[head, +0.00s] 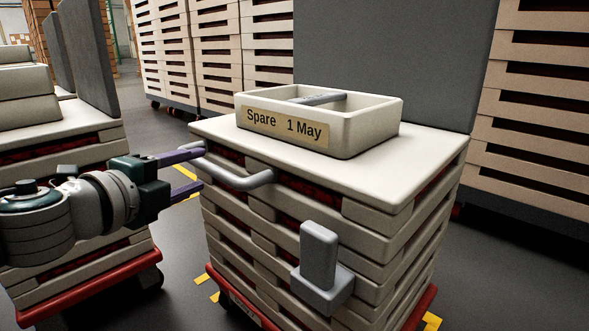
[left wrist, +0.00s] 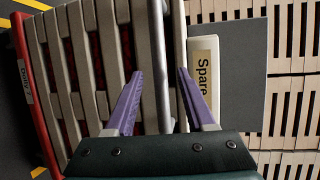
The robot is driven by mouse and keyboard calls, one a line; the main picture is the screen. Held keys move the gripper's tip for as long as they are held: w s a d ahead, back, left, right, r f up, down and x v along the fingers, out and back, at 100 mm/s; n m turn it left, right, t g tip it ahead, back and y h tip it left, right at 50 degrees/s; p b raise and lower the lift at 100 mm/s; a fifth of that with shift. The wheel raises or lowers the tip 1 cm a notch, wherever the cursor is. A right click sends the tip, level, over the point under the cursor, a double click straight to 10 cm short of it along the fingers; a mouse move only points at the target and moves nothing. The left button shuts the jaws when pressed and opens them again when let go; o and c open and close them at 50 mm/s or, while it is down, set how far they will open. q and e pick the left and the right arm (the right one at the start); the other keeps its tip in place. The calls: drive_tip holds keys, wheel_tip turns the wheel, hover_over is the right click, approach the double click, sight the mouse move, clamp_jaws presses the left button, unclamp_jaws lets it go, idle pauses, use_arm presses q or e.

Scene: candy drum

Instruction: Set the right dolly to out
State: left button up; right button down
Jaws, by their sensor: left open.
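The right dolly (head: 424,303) has a red base and carries a stack of cream slatted trays (head: 380,225). A grey bar handle (head: 240,180) sticks out near the top of its front left side. A grey upright block on a bracket (head: 319,265) is fixed lower on the stack. My left gripper (head: 195,167) is open at the left part of the handle. In the left wrist view the handle (left wrist: 159,65) runs between the open fingers of the gripper (left wrist: 158,78), with gaps on both sides. My right gripper is not in view.
A cream open box (head: 360,133) labelled "Spare 1 May" sits on the stack, with a grey bar inside. Another loaded dolly (head: 90,287) stands at the left. Tall tray stacks and a dark grey panel (head: 380,60) stand behind. Yellow marks (head: 201,280) show on the floor.

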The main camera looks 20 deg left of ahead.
sight(203, 169)
use_arm(q)
drive_tip(key=shift+w+f+b, duration=0.2)
drive_tip(key=shift+w+b, duration=0.15)
drive_tip(key=shift+w, duration=0.75)
drive_tip(key=shift+w+f+b, duration=0.2)
drive_tip(key=shift+w+b, duration=0.1)
drive_tip(key=shift+w, duration=0.75)
drive_tip(key=shift+c, duration=0.4)
clamp_jaws()
drive_tip(key=shift+f, duration=0.1)
